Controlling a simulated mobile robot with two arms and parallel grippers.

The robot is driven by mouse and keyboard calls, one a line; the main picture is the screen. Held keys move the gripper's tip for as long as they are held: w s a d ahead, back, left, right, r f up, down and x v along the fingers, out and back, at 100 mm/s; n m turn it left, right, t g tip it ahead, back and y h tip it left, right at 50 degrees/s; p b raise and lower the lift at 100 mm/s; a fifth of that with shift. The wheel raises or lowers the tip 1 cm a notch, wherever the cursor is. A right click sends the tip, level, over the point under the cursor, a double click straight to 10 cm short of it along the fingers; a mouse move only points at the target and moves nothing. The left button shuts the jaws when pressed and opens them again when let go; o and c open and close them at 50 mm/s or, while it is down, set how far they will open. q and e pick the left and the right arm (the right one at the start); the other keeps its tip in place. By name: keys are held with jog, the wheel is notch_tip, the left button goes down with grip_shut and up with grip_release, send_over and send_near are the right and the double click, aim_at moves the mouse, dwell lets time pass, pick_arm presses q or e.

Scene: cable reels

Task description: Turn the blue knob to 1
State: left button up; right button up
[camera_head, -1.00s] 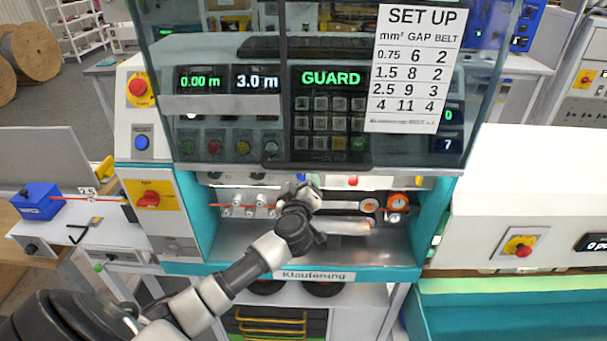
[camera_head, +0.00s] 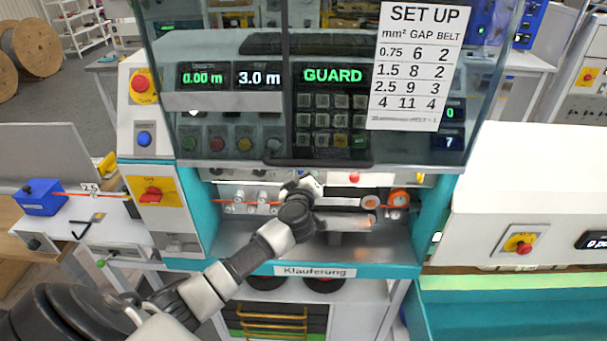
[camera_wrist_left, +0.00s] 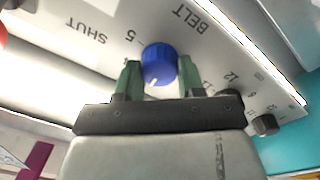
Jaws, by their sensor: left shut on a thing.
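The blue knob (camera_wrist_left: 159,64) is in the upper middle of the left wrist view, on a pale panel near the labels BELT, SHUT and 5. A white mark shows on its lower left edge. My left gripper (camera_wrist_left: 160,78) is shut on the knob, with one green finger on each side. In the head view my left gripper (camera_head: 308,187) reaches into the machine's opening below the guard, and the knob is hidden there. The display on the machine's right (camera_head: 449,142) reads 7. My right gripper is not in view.
A clear guard (camera_head: 230,150) hangs above the opening. A set-up sheet (camera_head: 417,65) is fixed to it. A small black knob (camera_wrist_left: 264,125) is nearby.

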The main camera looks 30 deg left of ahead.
pick_arm(q)
jog(key=shift+f+n+y, duration=0.15)
jog(key=shift+n, duration=3.25)
jog(key=shift+f+n+y, duration=0.1)
jog(key=shift+n+y, duration=0.1)
jog(key=shift+n, duration=3.2)
jog(key=shift+f+n+y, duration=0.15)
jog(key=shift+n, duration=3.25)
jog(key=o, duration=0.9)
